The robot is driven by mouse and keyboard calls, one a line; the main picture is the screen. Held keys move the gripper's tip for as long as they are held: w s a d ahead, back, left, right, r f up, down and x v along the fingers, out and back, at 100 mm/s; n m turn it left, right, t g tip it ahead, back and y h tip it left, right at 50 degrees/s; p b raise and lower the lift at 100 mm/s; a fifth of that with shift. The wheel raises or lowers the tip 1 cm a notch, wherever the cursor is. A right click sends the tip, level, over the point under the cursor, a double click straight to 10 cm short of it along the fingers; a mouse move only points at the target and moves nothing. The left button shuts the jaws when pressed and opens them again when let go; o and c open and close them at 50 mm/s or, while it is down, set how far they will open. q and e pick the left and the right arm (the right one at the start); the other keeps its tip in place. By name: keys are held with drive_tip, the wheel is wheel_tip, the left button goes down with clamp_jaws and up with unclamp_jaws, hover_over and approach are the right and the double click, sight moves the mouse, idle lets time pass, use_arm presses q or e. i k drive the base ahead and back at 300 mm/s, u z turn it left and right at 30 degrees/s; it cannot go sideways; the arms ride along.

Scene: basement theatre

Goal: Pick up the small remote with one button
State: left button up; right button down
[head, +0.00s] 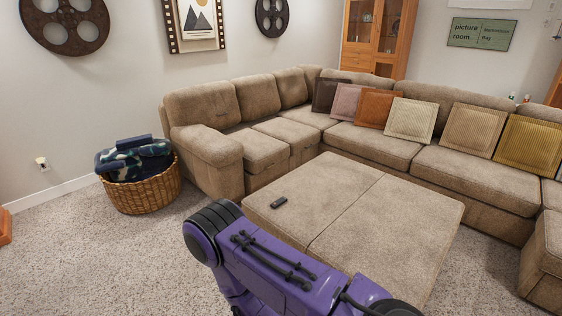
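A small dark remote (279,202) lies flat on the near left part of the beige ottoman (400,215). It is too small in the picture to tell how many buttons it has. One of my purple and black arms is low in the head view, in front of the ottoman's near edge and short of the remote. Neither of my grippers shows in this view.
A beige corner sofa (260,150) with several cushions stands behind the ottoman. A wicker basket (146,193) with rolled blankets stands at the left by the wall. The carpet between basket and ottoman is clear. A wooden cabinet (378,38) is at the back.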

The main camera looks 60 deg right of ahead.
sight(283, 199)
drive_tip(key=z, duration=0.35)
drive_tip(key=i, duration=1.95)
drive_tip(key=z, duration=0.75)
drive_tip(key=i, duration=1)
drive_tip(key=z, duration=1.8)
drive_tip(key=i, duration=0.9)
drive_tip(key=z, duration=0.95)
